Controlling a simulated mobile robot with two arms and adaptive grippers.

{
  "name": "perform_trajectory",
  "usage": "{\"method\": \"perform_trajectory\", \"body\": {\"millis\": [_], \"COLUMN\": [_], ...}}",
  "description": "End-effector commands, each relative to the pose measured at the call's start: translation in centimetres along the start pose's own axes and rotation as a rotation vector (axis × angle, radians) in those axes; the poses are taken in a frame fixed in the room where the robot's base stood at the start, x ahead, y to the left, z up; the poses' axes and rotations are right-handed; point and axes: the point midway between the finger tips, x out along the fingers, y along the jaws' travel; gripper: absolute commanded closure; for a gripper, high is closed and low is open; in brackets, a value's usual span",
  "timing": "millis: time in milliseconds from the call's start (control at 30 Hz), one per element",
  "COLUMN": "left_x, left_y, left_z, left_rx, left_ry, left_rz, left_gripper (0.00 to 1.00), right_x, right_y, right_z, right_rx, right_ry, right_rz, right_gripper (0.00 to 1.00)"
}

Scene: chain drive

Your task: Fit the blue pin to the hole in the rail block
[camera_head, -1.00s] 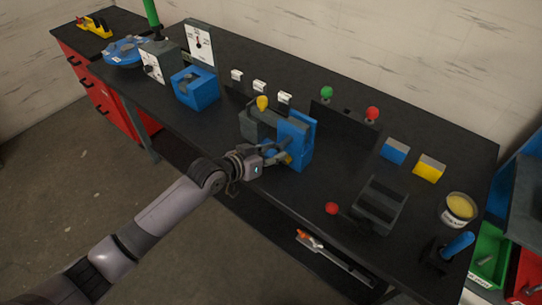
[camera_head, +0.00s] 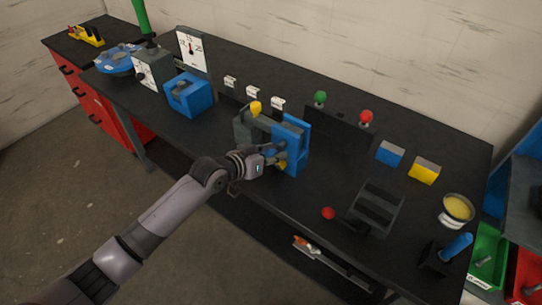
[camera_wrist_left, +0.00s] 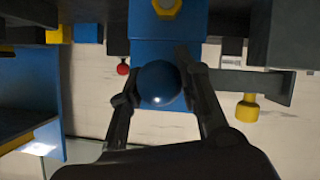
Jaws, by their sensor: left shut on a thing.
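My left gripper (camera_head: 277,160) is at the near side of a blue upright block (camera_head: 291,143) in the middle of the bench. In the left wrist view my left gripper (camera_wrist_left: 160,92) is shut on a round blue end (camera_wrist_left: 158,84), which looks like the blue pin. The blue block (camera_wrist_left: 185,28) with a yellow hexagonal part lies right behind it. The rest of the pin and any hole are hidden, so I cannot tell whether the pin is in the block. A dark grey block (camera_head: 258,131) with a yellow knob adjoins the blue block. My right gripper is not in view.
A blue handle (camera_head: 457,246) stands in a dark holder at the right. A dark stepped block (camera_head: 377,207) and a red ball (camera_head: 328,213) are near the front edge. A blue box (camera_head: 187,95) stands to the left. Bare bench lies between them.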

Motion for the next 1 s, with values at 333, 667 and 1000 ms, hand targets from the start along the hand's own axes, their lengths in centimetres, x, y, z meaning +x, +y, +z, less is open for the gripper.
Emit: {"method": "perform_trajectory", "body": {"millis": [333,667,1000], "left_x": [0.8,1.6,1.6], "left_y": [0.0,0.0,0.0], "left_z": [-0.5,-0.8,-0.9], "left_rx": [0.001,0.000,0.000], "left_ry": [0.003,0.003,0.001], "left_rz": [0.000,0.001,0.000], "left_gripper": [1.00,1.00,0.51], "right_x": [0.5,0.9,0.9], "right_y": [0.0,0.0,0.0], "right_z": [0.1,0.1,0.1], "right_rx": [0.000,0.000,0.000], "right_ry": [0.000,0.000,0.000], "right_rz": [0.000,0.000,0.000], "right_gripper": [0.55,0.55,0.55]}}
